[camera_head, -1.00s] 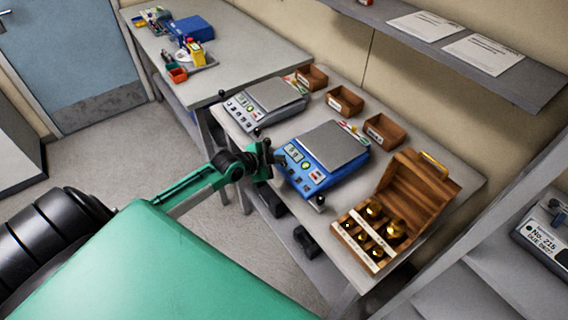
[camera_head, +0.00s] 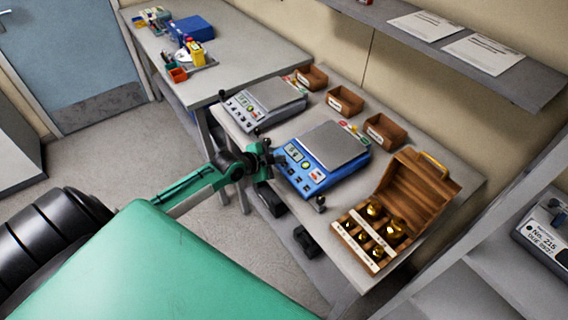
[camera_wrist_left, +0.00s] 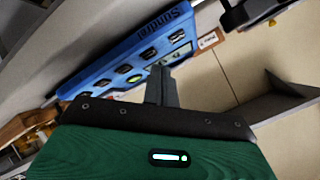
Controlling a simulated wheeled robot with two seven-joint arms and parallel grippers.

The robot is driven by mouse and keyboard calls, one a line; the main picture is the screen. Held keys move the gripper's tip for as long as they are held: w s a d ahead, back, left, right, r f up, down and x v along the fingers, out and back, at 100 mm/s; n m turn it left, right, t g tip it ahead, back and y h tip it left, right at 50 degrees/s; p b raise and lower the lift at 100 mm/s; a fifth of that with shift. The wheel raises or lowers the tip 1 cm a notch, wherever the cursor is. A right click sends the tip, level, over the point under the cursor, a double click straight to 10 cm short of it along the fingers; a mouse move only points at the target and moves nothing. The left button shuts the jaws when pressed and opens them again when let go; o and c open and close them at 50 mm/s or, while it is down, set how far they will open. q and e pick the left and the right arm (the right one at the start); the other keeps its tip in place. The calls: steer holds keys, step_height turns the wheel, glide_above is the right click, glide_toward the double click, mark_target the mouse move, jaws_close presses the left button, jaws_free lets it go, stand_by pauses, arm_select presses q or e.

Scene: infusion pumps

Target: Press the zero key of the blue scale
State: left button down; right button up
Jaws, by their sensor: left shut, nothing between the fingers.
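The blue scale (camera_head: 318,178) stands on the bench with its grey weighing pan on top. My left gripper (camera_head: 272,157) is shut and empty at the left front of the blue scale, close to the display end. In the left wrist view the shut fingers (camera_wrist_left: 161,86) overlap the front panel of the blue scale (camera_wrist_left: 125,66) beside the display. Contact cannot be told, and I cannot make out which key is the zero key.
A grey scale (camera_head: 265,102) stands to the left. Small wooden boxes (camera_head: 345,101) line the back of the bench. An open wooden weight case (camera_head: 408,198) with brass weights stands to the right. A second bench (camera_head: 245,50) is further left.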

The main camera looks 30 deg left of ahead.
arm_select(q)
steer(key=shift+w+f, duration=0.1)
steer(key=shift+f, duration=0.2)
steer(key=shift+f+b, duration=0.35)
steer(key=shift+b, duration=0.05)
stand_by(0.5)
steer(key=shift+r, duration=0.1)
steer(key=shift+r+p, duration=0.6)
steer(key=shift+p, duration=0.1)
steer(key=shift+r, duration=0.15)
steer(key=r+p, duration=0.1)
steer(key=s+r+p, duration=0.1)
steer(key=r+p, duration=0.2)
steer(key=shift+s+a+r, duration=0.25)
steer(key=shift+a+r, duration=0.05)
